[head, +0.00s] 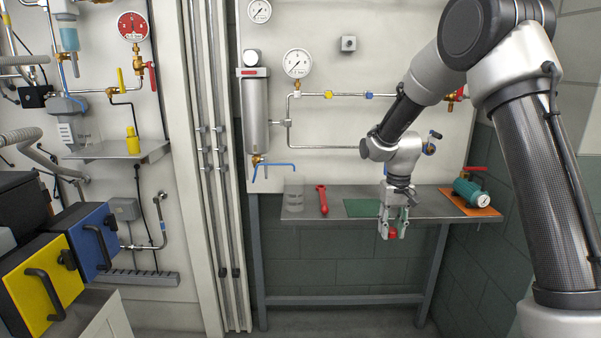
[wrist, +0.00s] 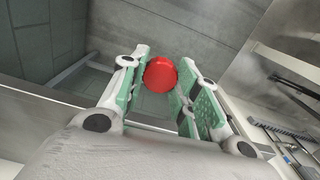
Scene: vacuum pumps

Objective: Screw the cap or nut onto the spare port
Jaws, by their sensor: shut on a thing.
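My gripper (head: 392,229) is shut on a round red cap (head: 392,236) and holds it in front of the bench's front edge, pointing down. In the wrist view the red cap (wrist: 160,74) sits between the tips of the two green-padded fingers (wrist: 158,90). I cannot tell for sure which port is the spare one. A pipe with yellow and blue fittings (head: 328,95) runs across the back panel, and the cap is well apart from it.
A steel bench (head: 335,212) carries a clear beaker (head: 294,195), a red tool (head: 322,200), a green mat (head: 362,208) and a teal pump-like device (head: 468,190) on an orange mat. Space below the bench is open.

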